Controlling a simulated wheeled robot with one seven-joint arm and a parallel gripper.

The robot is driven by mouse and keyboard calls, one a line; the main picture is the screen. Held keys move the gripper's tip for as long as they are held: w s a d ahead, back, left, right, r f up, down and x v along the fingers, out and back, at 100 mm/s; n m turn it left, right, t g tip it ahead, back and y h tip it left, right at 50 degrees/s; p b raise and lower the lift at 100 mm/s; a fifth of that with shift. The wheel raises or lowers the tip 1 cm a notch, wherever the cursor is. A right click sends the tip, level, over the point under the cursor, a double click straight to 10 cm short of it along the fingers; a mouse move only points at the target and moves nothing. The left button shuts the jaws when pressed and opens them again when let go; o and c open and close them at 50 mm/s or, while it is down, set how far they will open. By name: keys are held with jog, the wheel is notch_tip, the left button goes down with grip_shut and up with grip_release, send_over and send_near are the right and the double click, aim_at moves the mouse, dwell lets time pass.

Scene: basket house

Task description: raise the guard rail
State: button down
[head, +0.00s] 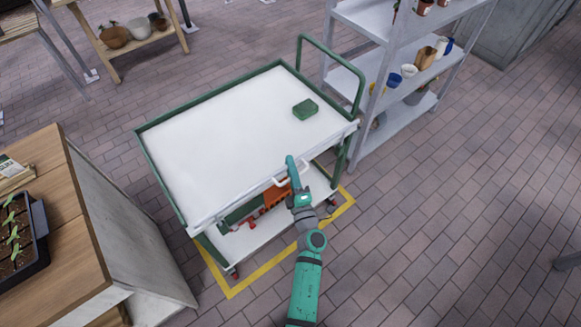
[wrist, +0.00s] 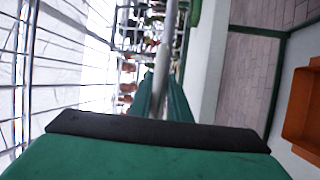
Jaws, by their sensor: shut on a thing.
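The guard rail (head: 235,203) is a pale grey bar along the near long side of the green-framed cart (head: 165,180), close to the level of the white top. A white handle (head: 281,182) shows near its middle. My gripper (head: 291,168) reaches this side from below, beside the handle. In the wrist view, the green fingers of my gripper (wrist: 160,85) are shut around a pale bar (wrist: 169,35), which looks like part of the rail. My gripper hides part of the rail in the head view.
A green block (head: 305,109) lies on the cart top. The lower shelf holds orange and green things (head: 274,195). A grey rack (head: 372,60) with pots stands close to the cart's right. A wooden bench (head: 75,230) is at left. Floor at right is clear.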

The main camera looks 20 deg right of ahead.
jog(key=shift+w+r, duration=0.1)
jog(key=shift+r, duration=0.6)
jog(key=c, duration=1.8)
grip_release()
jog(key=shift+c, duration=0.2)
jog(key=shift+f, duration=0.1)
jog(key=s+f, duration=0.2)
jog(key=s, duration=0.9)
